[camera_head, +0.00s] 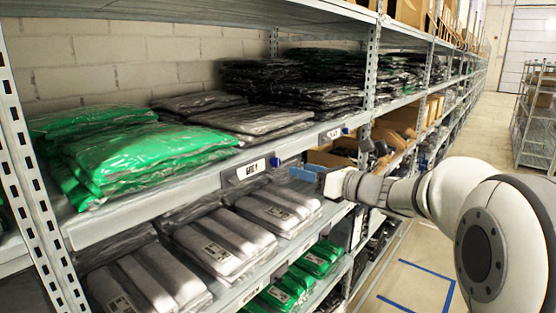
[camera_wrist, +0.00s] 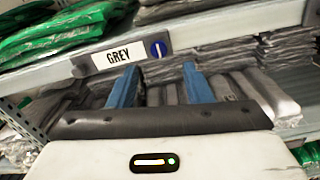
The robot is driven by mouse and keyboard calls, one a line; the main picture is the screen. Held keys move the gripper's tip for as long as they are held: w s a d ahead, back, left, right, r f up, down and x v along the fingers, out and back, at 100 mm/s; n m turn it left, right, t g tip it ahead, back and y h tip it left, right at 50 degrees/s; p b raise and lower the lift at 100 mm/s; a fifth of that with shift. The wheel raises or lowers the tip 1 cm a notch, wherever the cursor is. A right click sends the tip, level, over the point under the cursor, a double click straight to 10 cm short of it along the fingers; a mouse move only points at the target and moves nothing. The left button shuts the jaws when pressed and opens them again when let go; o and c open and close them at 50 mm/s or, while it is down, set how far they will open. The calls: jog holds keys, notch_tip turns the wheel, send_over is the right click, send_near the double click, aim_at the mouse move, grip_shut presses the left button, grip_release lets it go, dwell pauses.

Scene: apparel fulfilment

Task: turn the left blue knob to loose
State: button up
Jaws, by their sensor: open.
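The left blue knob (camera_wrist: 158,49) sits on the shelf edge, just right of a white GREY label (camera_wrist: 118,55). A pale, nearly upright line crosses its face. In the head view the left knob (camera_head: 275,162) is small, and its line cannot be read. My gripper (camera_wrist: 160,72) is open and empty, with its two blue fingers spread below and to either side of the knob in the wrist view. In the head view my gripper (camera_head: 300,173) is in front of the shelf edge, close to the knob. I see no contact. A second blue knob (camera_head: 345,131) is further right.
Green bagged garments (camera_head: 140,150) and dark bagged garments (camera_head: 255,120) lie on the shelf above the rail. A perforated upright (camera_head: 371,75) stands right of the second knob. The aisle floor (camera_head: 415,285) is open at right.

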aim_at(278, 163)
jog(key=p+x, duration=0.2)
jog(key=x, duration=0.5)
jog(key=shift+a, duration=0.15)
jog(key=shift+c, duration=0.3)
